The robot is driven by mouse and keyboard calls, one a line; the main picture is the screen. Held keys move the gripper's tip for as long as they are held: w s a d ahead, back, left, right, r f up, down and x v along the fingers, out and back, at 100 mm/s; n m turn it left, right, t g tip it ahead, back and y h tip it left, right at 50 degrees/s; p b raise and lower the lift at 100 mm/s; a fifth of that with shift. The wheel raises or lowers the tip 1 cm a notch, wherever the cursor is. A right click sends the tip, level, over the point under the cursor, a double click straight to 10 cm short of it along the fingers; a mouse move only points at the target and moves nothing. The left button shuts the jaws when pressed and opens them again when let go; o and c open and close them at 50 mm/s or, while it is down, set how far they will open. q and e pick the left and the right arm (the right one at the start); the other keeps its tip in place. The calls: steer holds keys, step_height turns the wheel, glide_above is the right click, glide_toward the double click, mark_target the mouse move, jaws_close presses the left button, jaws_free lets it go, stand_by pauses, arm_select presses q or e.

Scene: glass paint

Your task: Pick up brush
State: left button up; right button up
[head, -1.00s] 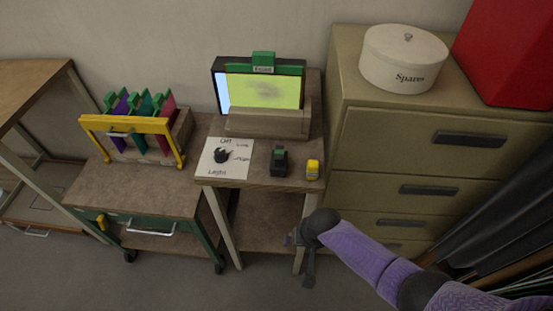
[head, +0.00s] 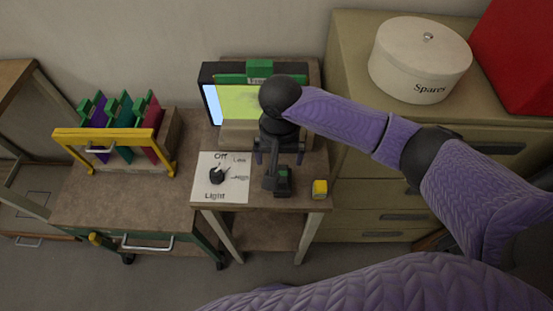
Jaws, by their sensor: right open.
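The arm and wrist hide part of the lit screen and the tabletop behind. My left gripper is not in view.
A yellow-handled rack (head: 110,135) holds colored panels. A cabinet with a Spares tin (head: 420,60) is at right.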

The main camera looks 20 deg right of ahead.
mark_target(283, 174)
steer(key=f+b, duration=0.1)
steer(key=f, duration=0.2)
steer(key=f+b, duration=0.1)
steer(key=f, duration=0.2)
steer(key=f+b, duration=0.1)
steer(key=f, duration=0.2)
steer(key=shift+s+d+f+b, duration=0.2)
steer(key=shift+d+f+b, duration=0.1)
steer(key=shift+d, duration=0.1)
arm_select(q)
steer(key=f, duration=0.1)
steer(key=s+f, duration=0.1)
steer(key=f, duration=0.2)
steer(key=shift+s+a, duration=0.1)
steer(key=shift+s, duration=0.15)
arm_select(e)
steer(key=shift+r, duration=0.1)
